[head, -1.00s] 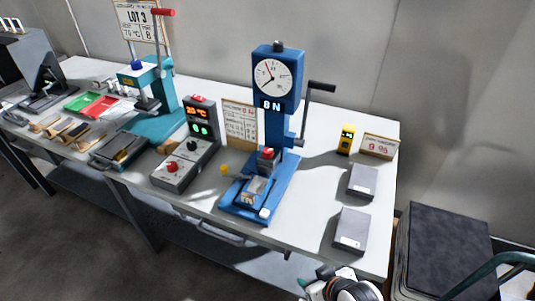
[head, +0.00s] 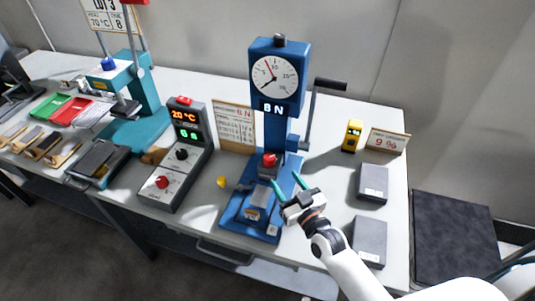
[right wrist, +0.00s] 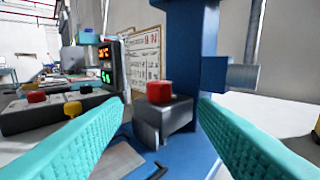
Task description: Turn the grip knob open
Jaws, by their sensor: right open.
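The blue tester (head: 277,125) stands upright on the bench with a round dial reading near its lower left and a display reading 8 N. A red knob (head: 269,160) sits on a grey grip block on its column; in the right wrist view the red knob (right wrist: 159,92) is ahead, between my finger lines. A yellow knob (head: 221,182) sticks out at the tester's left; I cannot tell which is the grip knob. My right gripper (head: 288,183) is open and empty, just in front of and right of the tester's base, apart from the red knob. My left gripper is not in view.
A control box (head: 181,155) with red and black knobs stands left of the tester. A crank handle (head: 327,84) juts right from the column. Two grey blocks (head: 373,183) lie at the right. A yellow meter (head: 350,136) and a 9 % sign (head: 386,141) stand behind them.

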